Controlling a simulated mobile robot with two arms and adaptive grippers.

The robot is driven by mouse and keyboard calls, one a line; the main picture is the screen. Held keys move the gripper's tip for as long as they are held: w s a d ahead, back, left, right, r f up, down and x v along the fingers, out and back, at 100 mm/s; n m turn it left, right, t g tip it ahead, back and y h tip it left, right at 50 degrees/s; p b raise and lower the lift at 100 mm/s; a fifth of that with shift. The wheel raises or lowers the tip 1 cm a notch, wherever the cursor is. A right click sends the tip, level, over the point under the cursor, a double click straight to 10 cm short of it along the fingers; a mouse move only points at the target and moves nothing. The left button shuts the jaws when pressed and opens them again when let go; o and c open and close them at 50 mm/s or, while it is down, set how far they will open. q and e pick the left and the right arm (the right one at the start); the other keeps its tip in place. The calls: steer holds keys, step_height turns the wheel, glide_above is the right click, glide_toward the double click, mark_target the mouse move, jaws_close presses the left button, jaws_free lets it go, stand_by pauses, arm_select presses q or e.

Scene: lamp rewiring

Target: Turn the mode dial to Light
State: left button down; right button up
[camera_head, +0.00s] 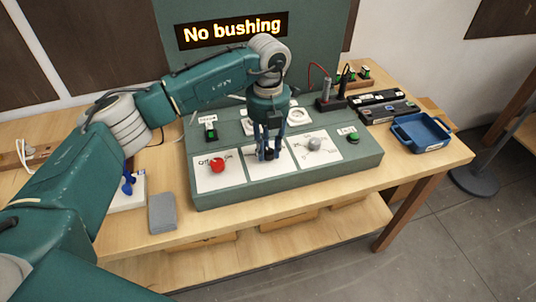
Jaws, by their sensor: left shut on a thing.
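A green control box (285,187) on the table has three white panels with dials on its sloped face. My left gripper (267,155) points down over the middle panel and is shut on the dark dial (269,153) there, most of which the fingers hide. Its pointer and the label wording around it cannot be read. A red dial (217,165) sits on the left panel near the word "Off". A grey dial (314,144) sits on the right panel. My right gripper is not in view.
A green button (352,139) is at the box's right and a green-lit switch (210,131) at its upper left. A blue tray (420,132) and black cases (388,111) lie to the right. A grey block (162,213) lies at front left.

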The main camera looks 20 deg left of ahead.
arm_select(q)
steer(key=m+b, duration=0.2)
steer(key=m, duration=0.1)
steer(key=shift+w, duration=0.1)
steer(key=m+b, duration=0.2)
steer(key=m, duration=0.1)
steer(key=shift+m, duration=0.3)
steer(key=m+b, duration=0.2)
steer(key=m, duration=0.1)
steer(key=shift+r, duration=0.1)
steer(key=shift+m+b, duration=0.5)
steer(key=shift+m, duration=1.1)
steer(key=shift+r, duration=0.1)
steer(key=c, duration=1.4)
jaws_free()
